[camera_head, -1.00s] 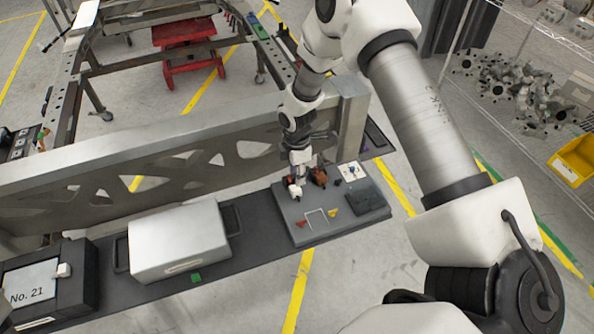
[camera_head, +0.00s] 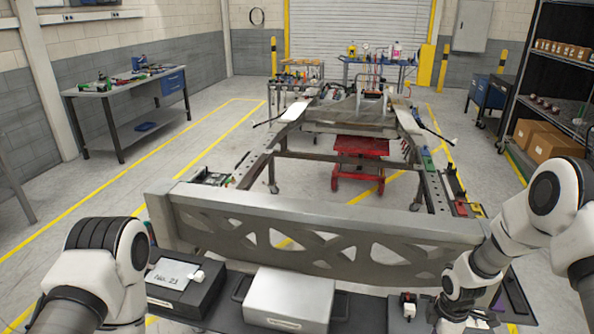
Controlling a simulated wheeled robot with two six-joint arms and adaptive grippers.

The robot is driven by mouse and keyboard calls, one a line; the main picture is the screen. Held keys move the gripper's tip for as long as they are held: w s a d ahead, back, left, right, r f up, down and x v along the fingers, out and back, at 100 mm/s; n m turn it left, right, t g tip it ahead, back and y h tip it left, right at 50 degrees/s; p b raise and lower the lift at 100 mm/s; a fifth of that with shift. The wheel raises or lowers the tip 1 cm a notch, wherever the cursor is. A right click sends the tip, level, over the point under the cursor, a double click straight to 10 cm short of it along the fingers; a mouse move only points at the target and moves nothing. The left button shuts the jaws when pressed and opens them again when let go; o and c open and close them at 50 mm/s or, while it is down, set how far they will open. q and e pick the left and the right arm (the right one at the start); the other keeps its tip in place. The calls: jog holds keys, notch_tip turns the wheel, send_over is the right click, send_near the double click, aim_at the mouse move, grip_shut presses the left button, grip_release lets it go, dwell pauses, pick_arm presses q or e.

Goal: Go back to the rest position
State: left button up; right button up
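My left arm comes in at the lower left. Its gripper is outside the picture. My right arm comes in from the right and bends down over the right end of the dark bench surface. Its wrist reaches the bottom edge, and the gripper's fingers are cut off below. A silver case (camera_head: 289,297) stands on the bench at the bottom middle. A black box with a "No. 21" label (camera_head: 174,274) stands to its left. A small dark item with a red part (camera_head: 408,306) shows just left of my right wrist.
A long metal beam with cutouts (camera_head: 320,232) stands behind the bench. Beyond it are a chassis frame (camera_head: 432,188) and a red cart (camera_head: 359,165). A workbench (camera_head: 125,85) stands at the far left, shelving at the right. Open floor lies at the left.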

jog(key=s+a+f+g+b, duration=0.25)
jog(key=s+f, duration=0.35)
jog(key=f, duration=0.3)
jog(key=s+a+f+m+b, duration=0.2)
jog(key=s+f+m, duration=0.1)
jog(key=s+m, duration=0.2)
jog(key=s+a+f+m+t+b, duration=0.1)
jog(key=s+f+m+b, duration=0.1)
jog(key=s+m, duration=0.3)
jog(key=s+a+f+m+t+b, duration=0.1)
jog(key=s+m, duration=0.4)
jog(key=s, duration=0.5)
notch_tip(320, 180, down, 3)
jog(key=shift+s+a+r+m+b, duration=0.2)
jog(key=shift+s+a+m+b, duration=0.15)
jog(key=shift+a+b, duration=0.45)
jog(key=shift+w+t, duration=0.1)
jog(key=shift+t, duration=0.15)
